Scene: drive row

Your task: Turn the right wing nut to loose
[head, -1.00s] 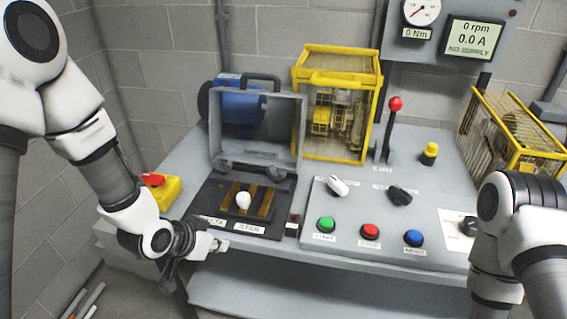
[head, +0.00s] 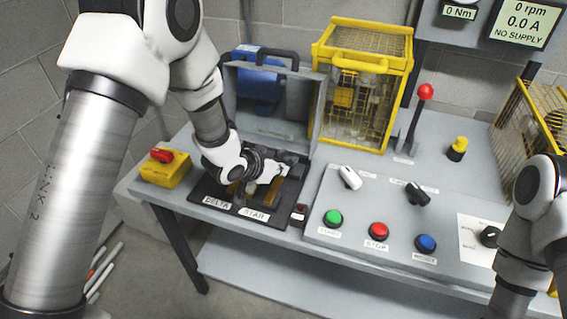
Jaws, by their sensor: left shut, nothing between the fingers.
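My left gripper (head: 279,172) is shut and empty, low over the dark terminal base with the DELTA and STAR labels (head: 232,209). Its tips are close to a small grey piece (head: 291,157) at the right foot of the raised grey cover (head: 318,108). This piece looks like the right wing nut, but it is small and partly hidden, so I cannot tell how it is turned or whether the fingers touch it. The matching left piece is hidden behind my arm. My right gripper is out of the picture; only its arm shows at the right.
A yellow cage (head: 352,115) stands right of the cover, with a red-knobbed lever (head: 414,120) beyond it. The push-button panel (head: 350,222) is in front. A yellow box with a red switch (head: 165,170) is at the left. A blue motor (head: 258,88) stands behind the cover.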

